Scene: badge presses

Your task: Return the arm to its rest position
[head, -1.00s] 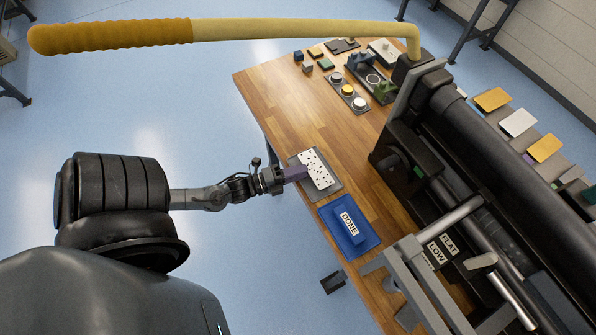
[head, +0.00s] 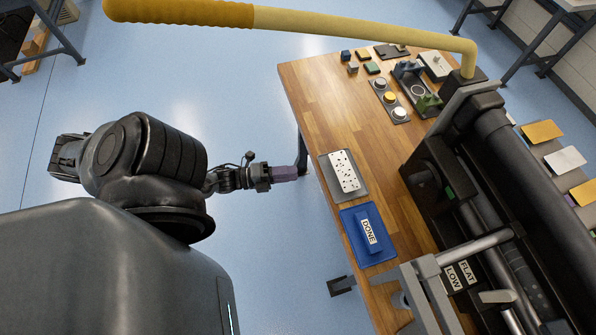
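My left arm comes in from the lower left, and its gripper (head: 285,173) is over the floor just left of the table's edge. The gripper's end is a small purple block shape. I cannot tell whether this is the fingers themselves or something between them. The gripper is apart from the white dotted plate (head: 344,171) on its grey mat (head: 327,165). My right gripper is not in view.
The wooden table (head: 340,100) carries a black press (head: 440,190) at the right. Its yellow lever (head: 350,27) crosses the top of the view. A button panel (head: 390,97) and several small blocks stand at the back. Open floor (head: 255,110) surrounds my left gripper.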

